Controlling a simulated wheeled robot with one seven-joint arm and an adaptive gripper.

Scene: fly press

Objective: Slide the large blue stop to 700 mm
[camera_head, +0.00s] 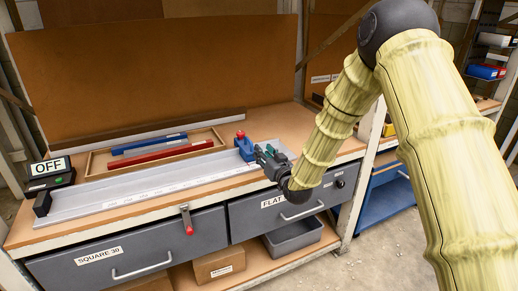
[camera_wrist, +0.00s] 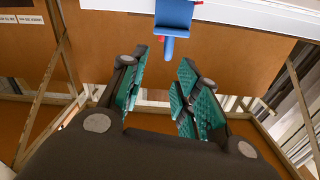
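The large blue stop (camera_head: 244,147) with a red knob on top sits toward the right end of the long grey rail (camera_head: 150,187). In the wrist view the blue stop (camera_wrist: 173,14) shows at the top, beyond my fingertips, with a blue part sticking out toward them. My gripper (camera_head: 263,156) is just right of the stop in the head view. The wrist view shows my gripper (camera_wrist: 161,68) open, with green finger pads apart and nothing between them. Whether a finger touches the stop cannot be told. Scale marks on the rail are too small to read.
A black block (camera_head: 42,203) stands at the rail's left end. Behind the rail, a wooden tray (camera_head: 97,163) holds a red bar (camera_head: 160,156) and a blue bar (camera_head: 149,144). An OFF display (camera_head: 49,168) stands at left. A red-handled clamp (camera_head: 187,219) hangs at the front edge.

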